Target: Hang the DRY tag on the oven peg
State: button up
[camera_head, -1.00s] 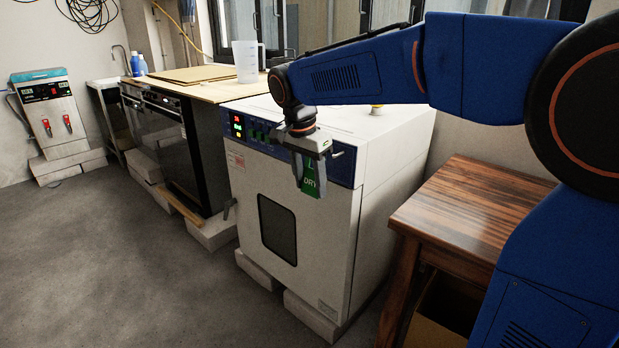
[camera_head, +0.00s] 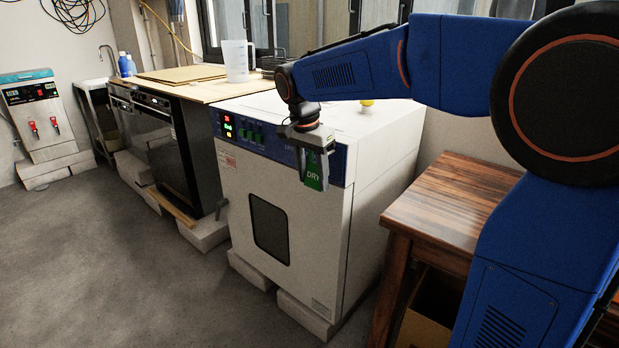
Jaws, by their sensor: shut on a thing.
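The green DRY tag (camera_head: 315,178) hangs upright in my gripper (camera_head: 303,170), in front of the oven's upper right front. My gripper is shut on the tag and points down, with its fingers covering part of it. The white drying oven (camera_head: 290,215) stands in the middle of the view, with a blue control strip (camera_head: 250,141) along its top front edge. The peg is not visible now; the gripper and tag cover that part of the strip. I cannot tell whether the tag touches the oven or the peg.
A wooden table (camera_head: 450,200) stands right of the oven, with a cardboard box (camera_head: 432,318) below. A black oven (camera_head: 178,155) and a worktop with a clear jug (camera_head: 237,62) are to the left. The grey floor (camera_head: 120,265) in front is clear.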

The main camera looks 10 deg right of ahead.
jog(key=shift+w+d+f, duration=0.3)
jog(key=shift+w+d, duration=0.45)
jog(key=shift+d, duration=0.25)
jog(key=shift+w+d+f, duration=0.25)
jog(key=shift+w+d, duration=0.45)
jog(key=shift+d, duration=0.3)
jog(key=o, duration=1.2)
